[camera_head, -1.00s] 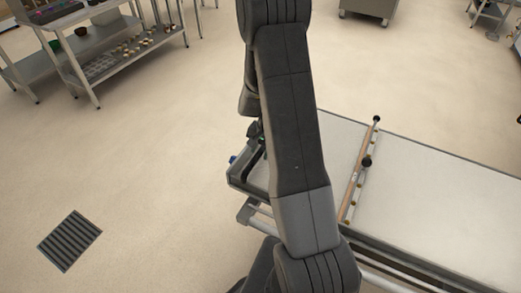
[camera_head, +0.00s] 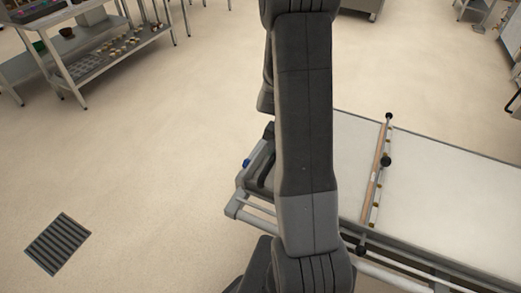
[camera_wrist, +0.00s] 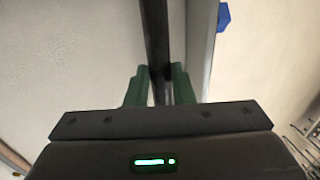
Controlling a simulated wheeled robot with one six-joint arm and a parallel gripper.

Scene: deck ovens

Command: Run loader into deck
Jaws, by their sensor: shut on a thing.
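The loader (camera_head: 440,185) is a long, pale flat bed with a metal frame, at the right in the head view. A wooden crossbar (camera_head: 377,180) with black knobs lies across it. In the wrist view my gripper (camera_wrist: 158,76) has its green fingers on both sides of a dark bar (camera_wrist: 155,35) at the loader's edge, and is shut on it. The pale bed (camera_wrist: 70,60) lies left of the bar. In the head view my arm hides the gripper and part of the loader's near end. No deck opening can be made out.
A metal shelf table (camera_head: 105,55) with small items stands at the upper left. A floor drain (camera_head: 57,243) lies at the lower left. A grey cabinet (camera_head: 362,8) stands at the top. Part of a unit with a dark handle (camera_head: 512,100) shows at the right edge. The floor between is clear.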

